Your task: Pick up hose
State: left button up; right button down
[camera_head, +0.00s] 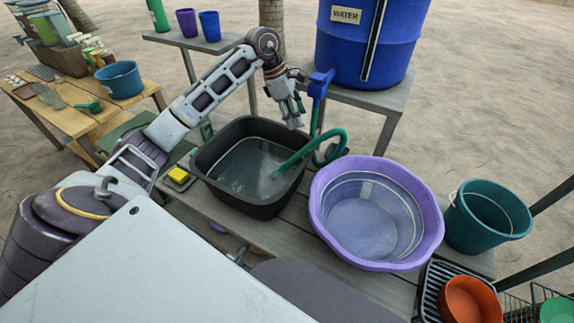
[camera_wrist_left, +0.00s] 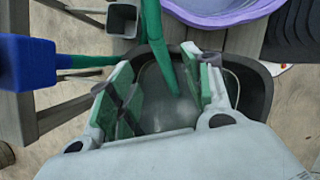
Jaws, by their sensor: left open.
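A green hose (camera_head: 297,156) hangs from the blue tap (camera_head: 319,86) of the water barrel, loops, and its end runs down into the black basin. My left gripper (camera_head: 294,119) is open above the basin's far right edge, left of the tap. In the left wrist view the hose (camera_wrist_left: 155,35) comes down from the top, and its lower part lies between the open fingers of the gripper (camera_wrist_left: 160,85) as seen from there. I cannot tell whether a finger touches it. My right gripper is not in view.
The black basin (camera_head: 205,159) holds water. A purple tub (camera_head: 325,224) stands right of it, and a teal bucket (camera_head: 464,228) further right. The blue water barrel (camera_head: 345,55) stands behind on a grey stand.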

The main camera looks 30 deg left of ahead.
aim_at(308, 144)
pick_arm(q)
jog(key=x, duration=0.8)
jog(key=shift+p, duration=0.3)
jog(key=shift+d+f, duration=0.1)
jog(key=shift+f, duration=0.2)
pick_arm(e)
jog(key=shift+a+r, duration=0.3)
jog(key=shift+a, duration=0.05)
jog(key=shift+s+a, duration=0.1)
pick_arm(q)
jog(key=shift+f, duration=0.15)
